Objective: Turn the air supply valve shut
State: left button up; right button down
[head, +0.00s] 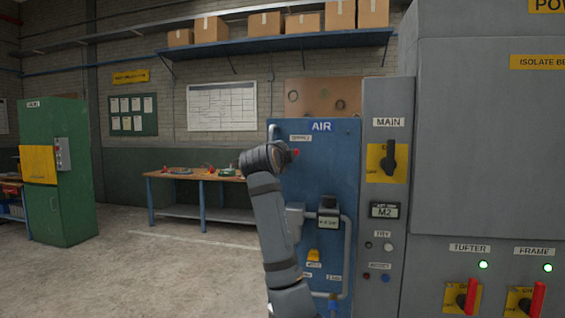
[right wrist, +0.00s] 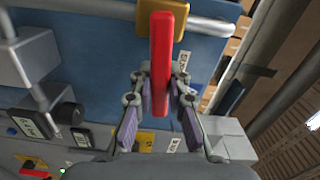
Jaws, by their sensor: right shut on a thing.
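The air supply valve is on the blue AIR panel (head: 321,151), under a small label at the upper left. Only a red end of its handle (head: 294,153) shows in the head view, beside my right gripper. In the right wrist view the long red handle (right wrist: 161,50) runs from the yellow valve body (right wrist: 181,23) and lies across the grey pipe (right wrist: 208,26). My right gripper (right wrist: 162,90) has its fingers on both sides of the handle and is shut on it. My right wrist hides most of the valve in the head view. My left gripper is not in view.
A yellow knob (head: 314,255) and a small gauge box (head: 328,217) sit lower on the blue panel. The grey MAIN column (head: 388,92) with a black rotary switch (head: 389,158) stands close at the right. The floor (head: 150,275) at the left is clear.

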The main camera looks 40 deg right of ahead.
jog(key=shift+f+m+b, duration=0.5)
jog(key=shift+m+b, duration=0.1)
jog(key=shift+m, duration=0.2)
jog(key=c, duration=1.3)
grip_release()
jog(key=shift+r, duration=0.1)
